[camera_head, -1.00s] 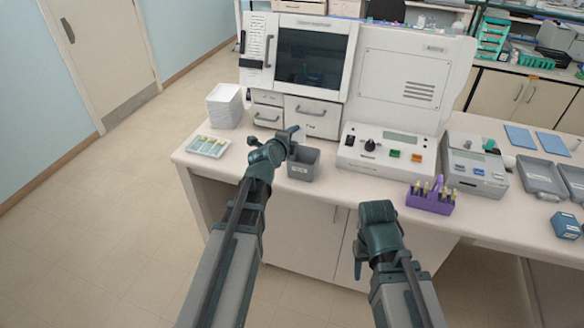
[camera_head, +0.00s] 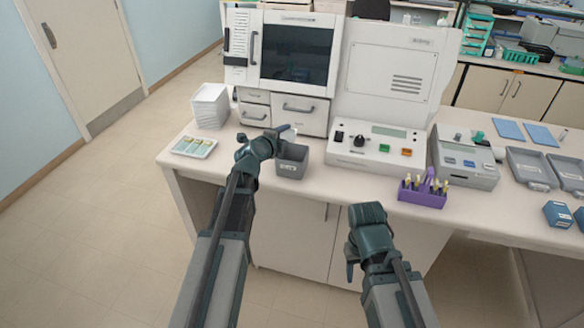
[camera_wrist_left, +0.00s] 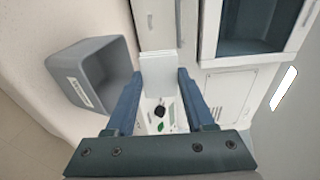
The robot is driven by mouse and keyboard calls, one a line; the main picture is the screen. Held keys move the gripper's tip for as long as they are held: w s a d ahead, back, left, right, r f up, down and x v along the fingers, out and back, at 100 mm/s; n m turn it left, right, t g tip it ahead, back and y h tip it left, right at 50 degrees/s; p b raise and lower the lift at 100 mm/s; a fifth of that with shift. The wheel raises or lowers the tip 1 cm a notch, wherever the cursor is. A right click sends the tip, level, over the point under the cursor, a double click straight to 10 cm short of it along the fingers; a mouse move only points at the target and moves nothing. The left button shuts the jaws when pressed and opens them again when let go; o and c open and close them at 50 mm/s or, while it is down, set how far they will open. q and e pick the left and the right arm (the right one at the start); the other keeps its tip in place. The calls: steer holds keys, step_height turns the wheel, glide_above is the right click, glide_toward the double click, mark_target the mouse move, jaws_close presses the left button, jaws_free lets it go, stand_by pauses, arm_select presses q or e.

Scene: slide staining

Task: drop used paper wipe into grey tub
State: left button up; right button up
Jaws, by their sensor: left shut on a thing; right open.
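The grey tub (camera_head: 291,167) stands on the bench with its open top up and a white label on its front. It also shows at the left of the left wrist view (camera_wrist_left: 83,75). My left gripper (camera_head: 284,131) is above the tub's back edge. In the left wrist view its fingers (camera_wrist_left: 157,73) are shut on a flat pale piece, the paper wipe (camera_wrist_left: 158,62). The wipe is beside the tub's opening in that view, and only a small part of it shows in the head view. My right gripper (camera_head: 350,263) is open in front of the bench.
A white stack (camera_head: 210,106) and a tray of slides (camera_head: 194,147) are left of the tub. A white control unit (camera_head: 375,151) and a purple rack (camera_head: 422,193) are to the right. The large white machine (camera_head: 295,50) stands behind.

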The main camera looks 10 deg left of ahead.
arm_select(q)
step_height(320, 180, down, 2)
steer(key=shift+f+b, duration=0.15)
steer(key=shift+b, duration=0.55)
arm_select(e)
step_height(320, 180, down, 2)
steer(key=shift+f, duration=0.15)
arm_select(q)
steer(key=o, duration=1.3)
